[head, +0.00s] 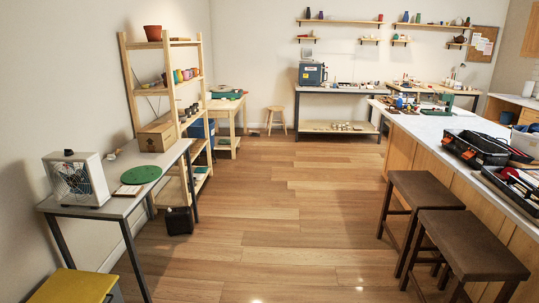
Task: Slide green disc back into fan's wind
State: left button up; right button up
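The green disc (141,175) lies flat on the grey-topped table (113,211) at the left. It is just right of the fan, with a visible gap between them. The fan (75,178) is a white box with a front grille, standing near the table's left end and wall. A small brown flat item (127,190) lies by the disc's lower left edge. Neither of my grippers shows in the head view.
Brown stools (470,246) line the right counter (440,130). The wooden floor (270,225) between is clear.

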aim_at(140, 175)
jog(key=i, duration=4.3)
jog(key=i+l+u, duration=0.1)
jog(key=i, duration=0.55)
jog(key=i+l+u, duration=0.1)
jog(key=i, duration=0.5)
jog(key=i+l+u, duration=0.15)
jog(key=i+u, duration=0.3)
jog(key=i+l+u, duration=0.3)
jog(key=u, duration=0.2)
jog(key=i+l+u, duration=0.7)
jog(key=l+u, duration=0.2)
jog(key=l, duration=0.15)
jog(key=i+l+u, duration=0.25)
jog(key=l, duration=0.2)
jog(key=l+u, duration=0.25)
jog(key=l, duration=0.25)
